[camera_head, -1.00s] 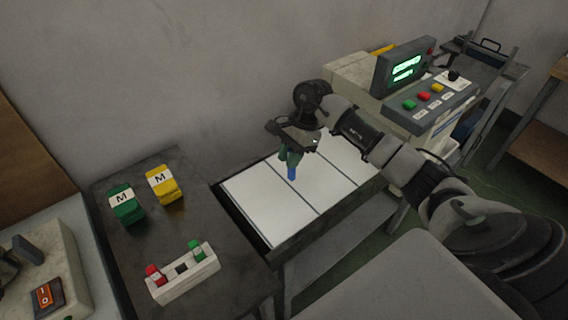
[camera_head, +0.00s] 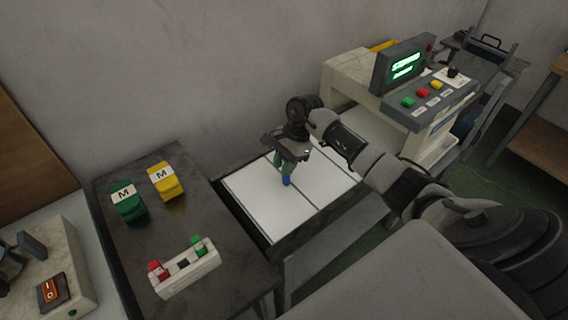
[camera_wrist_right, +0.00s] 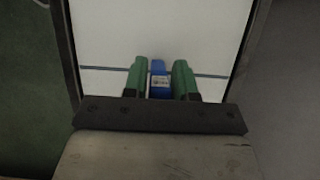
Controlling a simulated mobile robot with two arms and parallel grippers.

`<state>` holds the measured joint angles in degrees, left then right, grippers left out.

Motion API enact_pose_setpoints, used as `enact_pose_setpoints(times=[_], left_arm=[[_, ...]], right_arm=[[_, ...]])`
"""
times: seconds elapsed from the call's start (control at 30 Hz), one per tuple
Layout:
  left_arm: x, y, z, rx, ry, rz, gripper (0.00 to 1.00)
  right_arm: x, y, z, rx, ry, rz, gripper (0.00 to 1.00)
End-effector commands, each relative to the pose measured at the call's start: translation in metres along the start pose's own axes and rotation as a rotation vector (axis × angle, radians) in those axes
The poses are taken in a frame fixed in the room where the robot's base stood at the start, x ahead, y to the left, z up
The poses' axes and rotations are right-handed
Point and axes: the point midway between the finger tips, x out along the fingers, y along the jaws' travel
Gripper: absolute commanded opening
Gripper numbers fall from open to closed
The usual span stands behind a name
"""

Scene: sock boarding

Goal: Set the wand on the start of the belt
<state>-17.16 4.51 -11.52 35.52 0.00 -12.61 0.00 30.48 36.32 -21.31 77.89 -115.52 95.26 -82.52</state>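The wand is a small blue piece (camera_head: 287,181) with a pale label, pointing down between the green fingers of my right gripper (camera_head: 285,170). Its lower end is at the white belt (camera_head: 245,185), in the near left part; I cannot tell whether it touches. In the right wrist view the wand (camera_wrist_right: 159,82) sits between the two green fingers (camera_wrist_right: 160,78), which are close along its sides, with the belt and a dark cross line behind. The gripper appears shut on it. My left gripper is not in view.
A dark table (camera_head: 225,240) left of the belt holds green (camera_head: 128,203) and yellow (camera_head: 166,183) blocks marked M and a white holder (camera_head: 187,271) with red and green pieces. A machine with a lit screen (camera_head: 405,62) and buttons stands at the belt's far end.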

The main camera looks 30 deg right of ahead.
Motion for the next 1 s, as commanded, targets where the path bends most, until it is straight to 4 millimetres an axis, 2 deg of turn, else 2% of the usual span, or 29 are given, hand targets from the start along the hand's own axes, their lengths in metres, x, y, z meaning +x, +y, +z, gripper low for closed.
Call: enact_pose_setpoints(times=[0.03,0.1,0.13,0.37,0.47,0.53,1.0], left_arm=[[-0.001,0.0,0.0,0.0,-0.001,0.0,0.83],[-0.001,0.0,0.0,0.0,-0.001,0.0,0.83],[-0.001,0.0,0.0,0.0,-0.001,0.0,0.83],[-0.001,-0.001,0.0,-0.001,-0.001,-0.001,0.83],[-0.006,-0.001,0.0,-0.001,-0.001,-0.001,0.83],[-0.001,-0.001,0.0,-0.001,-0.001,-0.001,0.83],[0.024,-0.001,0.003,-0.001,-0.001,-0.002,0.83]], right_arm=[[0.0,0.0,0.0,0.0,0.0,0.0,0.34],[0.0,0.0,0.0,0.0,-0.001,0.0,0.45],[0.0,0.0,0.0,0.0,-0.001,0.0,0.46],[-0.001,0.0,0.001,0.0,-0.001,0.001,0.46],[-0.004,0.0,0.002,0.0,-0.002,0.001,0.46],[-0.01,0.0,0.0,-0.001,0.002,-0.002,0.46],[-0.103,0.0,0.0,0.0,0.001,-0.003,0.46]])
